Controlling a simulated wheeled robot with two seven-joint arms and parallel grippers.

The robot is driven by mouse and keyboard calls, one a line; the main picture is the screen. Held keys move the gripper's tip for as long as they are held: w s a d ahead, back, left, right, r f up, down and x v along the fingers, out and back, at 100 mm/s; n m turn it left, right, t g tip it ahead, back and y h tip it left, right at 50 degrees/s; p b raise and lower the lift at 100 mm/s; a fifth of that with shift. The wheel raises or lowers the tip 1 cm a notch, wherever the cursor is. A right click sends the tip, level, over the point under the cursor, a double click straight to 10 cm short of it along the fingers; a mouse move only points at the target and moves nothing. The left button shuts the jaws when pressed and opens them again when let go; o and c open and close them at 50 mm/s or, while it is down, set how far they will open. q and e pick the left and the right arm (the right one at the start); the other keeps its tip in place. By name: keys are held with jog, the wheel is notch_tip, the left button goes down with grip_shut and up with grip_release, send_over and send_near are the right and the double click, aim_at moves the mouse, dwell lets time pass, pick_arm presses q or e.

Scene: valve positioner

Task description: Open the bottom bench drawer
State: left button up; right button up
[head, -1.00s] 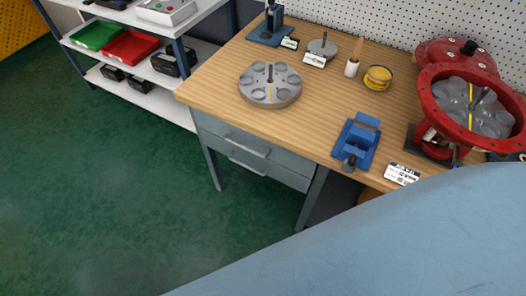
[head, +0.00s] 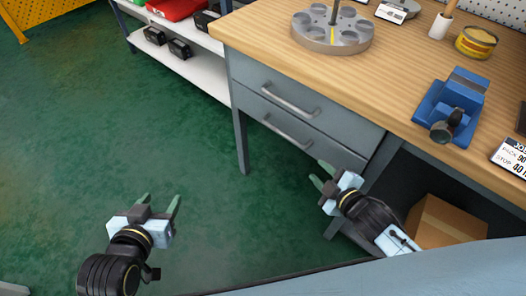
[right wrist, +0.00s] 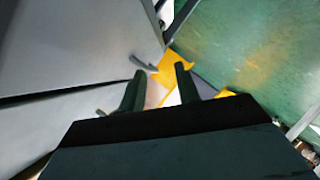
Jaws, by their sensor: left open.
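The workbench has two grey drawers under its top, both closed in the head view. The bottom drawer (head: 325,150) has a grey bar handle (head: 287,132), just below the top drawer's handle (head: 290,99). My right gripper (head: 320,175) is in front of the bench, to the right of and below the bottom handle and apart from it. In the right wrist view its two dark fingers (right wrist: 160,82) stand apart with nothing held between them. Grey bench panels fill the left of that view. My left gripper (head: 161,202) is open and empty over the green floor.
On the bench top stand a round grey disc (head: 332,46), a blue vise (head: 450,105) and a yellow tin (head: 476,42). A cardboard box (head: 440,222) sits under the bench. A shelf unit (head: 190,66) is at the back left. The floor before the drawers is clear.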

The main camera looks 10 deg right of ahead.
notch_tip(320, 180, up, 3)
jog(key=a+n+t+y+b, duration=0.1)
jog(key=a+n+b, duration=0.1)
jog(key=b, duration=0.3)
send_near(287, 138)
jog(key=w, duration=0.3)
pick_arm(q)
notch_tip(287, 138, up, 20)
jog(key=s+d+t+h+b, duration=0.1)
jog(key=t+h, duration=0.1)
jog(key=t, duration=0.5)
jog(key=s+d+t+h+b, duration=0.1)
jog(key=t+h, duration=0.1)
jog(key=t, duration=0.5)
jog(key=shift+s+r+h+b, duration=0.25)
jog(key=shift+s+h+b, duration=0.15)
pick_arm(e)
jog(key=shift+s+a+f+x, duration=0.1)
jog(key=shift+a+x, duration=0.05)
jog(key=shift+x, duration=1.05)
jog(key=shift+s+a+f+x, duration=0.1)
jog(key=shift+a+x, duration=0.1)
jog(key=shift+x, duration=1)
jog(key=shift+s+a+f+x, duration=0.1)
jog(key=shift+a+x, duration=0.05)
jog(key=shift+x, duration=1.05)
jog(key=shift+w, duration=0.1)
grip_shut()
